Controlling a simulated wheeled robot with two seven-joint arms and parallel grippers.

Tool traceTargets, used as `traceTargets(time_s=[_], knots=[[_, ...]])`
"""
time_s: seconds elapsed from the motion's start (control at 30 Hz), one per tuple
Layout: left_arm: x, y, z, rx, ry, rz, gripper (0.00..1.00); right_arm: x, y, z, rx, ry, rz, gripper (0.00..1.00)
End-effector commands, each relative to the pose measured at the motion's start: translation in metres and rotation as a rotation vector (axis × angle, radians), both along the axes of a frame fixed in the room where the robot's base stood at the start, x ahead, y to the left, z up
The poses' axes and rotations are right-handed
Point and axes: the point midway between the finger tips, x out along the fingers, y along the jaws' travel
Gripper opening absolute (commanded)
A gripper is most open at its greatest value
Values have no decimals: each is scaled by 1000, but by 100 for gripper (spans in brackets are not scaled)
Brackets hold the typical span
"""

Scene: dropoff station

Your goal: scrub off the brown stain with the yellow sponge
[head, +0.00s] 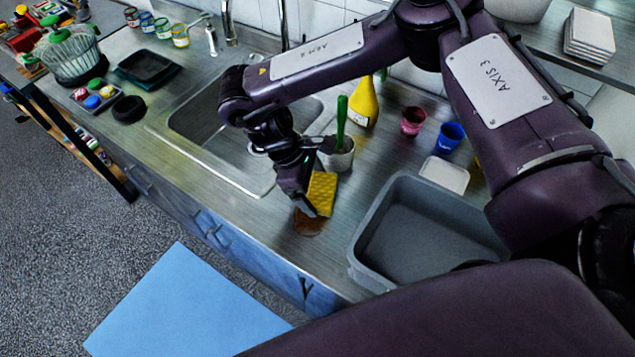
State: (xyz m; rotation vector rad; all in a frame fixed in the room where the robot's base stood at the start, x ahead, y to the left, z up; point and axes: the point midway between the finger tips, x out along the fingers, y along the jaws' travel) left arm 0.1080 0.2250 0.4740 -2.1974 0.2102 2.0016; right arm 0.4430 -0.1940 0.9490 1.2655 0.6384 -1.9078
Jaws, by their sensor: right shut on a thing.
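The yellow sponge (323,191) is held in my right gripper (305,200), which is shut on it. The brown stain (308,224) is on the steel counter between the sink and the grey tub. The gripper and sponge are right over the stain's upper part and hide some of it. I cannot tell whether the sponge touches the counter. My left gripper is not in view.
A sink (205,125) lies left of the stain and a grey tub (372,232) to its right. Behind the sponge stand a pot (342,158) with a green-handled tool and a yellow bottle (364,103). A white dish (445,174) and cups are further right.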

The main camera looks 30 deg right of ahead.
Motion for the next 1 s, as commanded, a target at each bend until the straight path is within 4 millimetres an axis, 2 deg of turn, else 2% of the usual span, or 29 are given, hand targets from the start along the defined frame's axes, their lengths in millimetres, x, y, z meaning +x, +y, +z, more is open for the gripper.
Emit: traceTargets(time_s=[0.63,0.8,1.0], knots=[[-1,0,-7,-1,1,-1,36,0,0,-13,1,-1,0,67],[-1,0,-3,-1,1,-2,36,-2,3,-11,0,1,2,67],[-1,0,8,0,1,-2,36,-10,17,-9,0,2,2,67]])
